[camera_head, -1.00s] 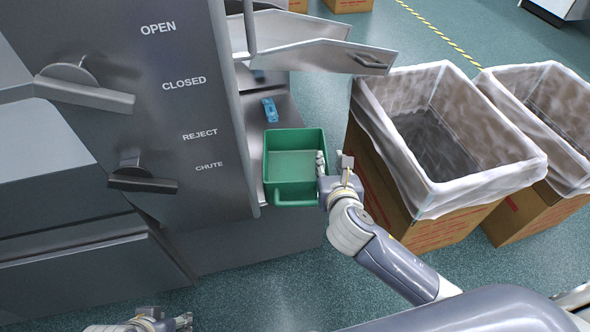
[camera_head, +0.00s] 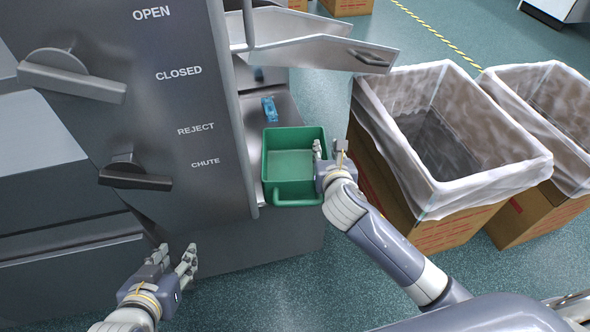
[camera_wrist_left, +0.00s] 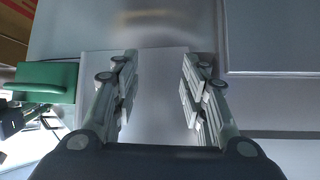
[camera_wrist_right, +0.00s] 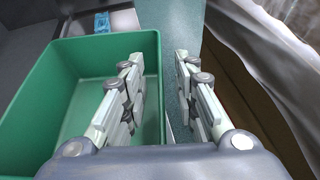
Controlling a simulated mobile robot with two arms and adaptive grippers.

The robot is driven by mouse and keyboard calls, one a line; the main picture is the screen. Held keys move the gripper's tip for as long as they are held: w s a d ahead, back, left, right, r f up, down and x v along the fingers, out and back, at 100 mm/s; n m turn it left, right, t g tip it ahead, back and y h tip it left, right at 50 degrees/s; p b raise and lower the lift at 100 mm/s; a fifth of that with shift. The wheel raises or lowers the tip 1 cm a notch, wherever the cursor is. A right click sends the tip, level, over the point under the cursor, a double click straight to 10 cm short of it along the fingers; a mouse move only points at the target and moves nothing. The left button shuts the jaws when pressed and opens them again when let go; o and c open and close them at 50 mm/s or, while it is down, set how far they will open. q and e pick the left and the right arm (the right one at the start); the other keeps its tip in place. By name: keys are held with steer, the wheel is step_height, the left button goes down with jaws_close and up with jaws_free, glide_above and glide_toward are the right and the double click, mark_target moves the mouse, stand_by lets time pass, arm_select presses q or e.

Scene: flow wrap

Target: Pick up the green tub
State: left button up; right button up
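The green tub (camera_head: 290,166) stands upright and empty on a metal shelf beside the machine, its handle toward me. My right gripper (camera_head: 329,148) is at the tub's right wall. In the right wrist view the gripper (camera_wrist_right: 158,62) is open, with one finger inside the tub (camera_wrist_right: 55,95) and the other outside; a gap shows between the fingers and the wall. My left gripper (camera_head: 175,252) is open and empty, low in front of the machine. In the left wrist view it (camera_wrist_left: 155,65) faces grey metal, with the tub (camera_wrist_left: 48,82) off to the left.
A small blue packet (camera_head: 269,110) lies on the shelf (camera_head: 283,104) behind the tub. A metal chute (camera_head: 320,54) is above and behind. A lined cardboard box (camera_head: 400,189) stands close on the right, another (camera_head: 535,205) beyond. Lever handles (camera_head: 70,75) project from the machine at left.

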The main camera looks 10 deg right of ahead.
jaws_close()
steer(key=shift+r, duration=0.2)
stand_by(0.3)
